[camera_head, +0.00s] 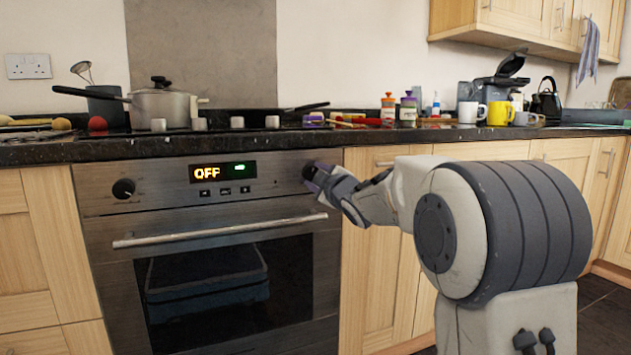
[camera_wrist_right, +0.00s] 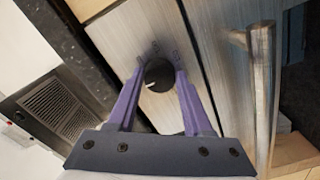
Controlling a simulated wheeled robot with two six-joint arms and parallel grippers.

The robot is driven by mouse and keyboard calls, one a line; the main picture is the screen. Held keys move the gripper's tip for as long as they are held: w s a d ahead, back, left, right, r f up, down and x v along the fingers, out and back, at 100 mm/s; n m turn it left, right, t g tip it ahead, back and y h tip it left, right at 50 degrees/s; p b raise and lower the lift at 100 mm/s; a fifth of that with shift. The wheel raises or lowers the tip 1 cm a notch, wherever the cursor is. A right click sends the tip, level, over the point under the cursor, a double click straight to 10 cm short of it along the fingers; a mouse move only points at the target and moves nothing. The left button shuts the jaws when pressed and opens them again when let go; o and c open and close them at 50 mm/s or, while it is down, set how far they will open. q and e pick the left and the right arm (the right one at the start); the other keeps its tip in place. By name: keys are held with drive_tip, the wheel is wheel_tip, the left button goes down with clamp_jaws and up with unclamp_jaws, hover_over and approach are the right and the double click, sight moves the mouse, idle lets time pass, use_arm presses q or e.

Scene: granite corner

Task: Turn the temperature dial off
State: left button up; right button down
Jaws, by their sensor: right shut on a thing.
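The oven's control panel (camera_head: 270,194) has a black dial (camera_head: 123,188) at its left and a second dial at its right end. The display (camera_head: 222,171) between them reads "OFF" with a small green sign beside it. My left gripper is not in view.
The oven door handle (camera_head: 220,232) juts out below the panel and also shows close by in the right wrist view (camera_wrist_right: 262,100). A dark worktop (camera_head: 70,152) runs above, with a pot (camera_head: 160,104), mugs and bottles on it.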

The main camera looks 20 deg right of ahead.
drive_tip(key=shift+f, duration=0.1)
idle(0.4)
drive_tip(key=shift+c, duration=1.6)
unclamp_jaws()
drive_tip(key=shift+s, duration=0.1)
drive_tip(key=s+p, duration=0.2)
drive_tip(key=s, duration=0.8)
drive_tip(key=shift+s+d, duration=0.15)
drive_tip(key=shift+p, duration=0.3)
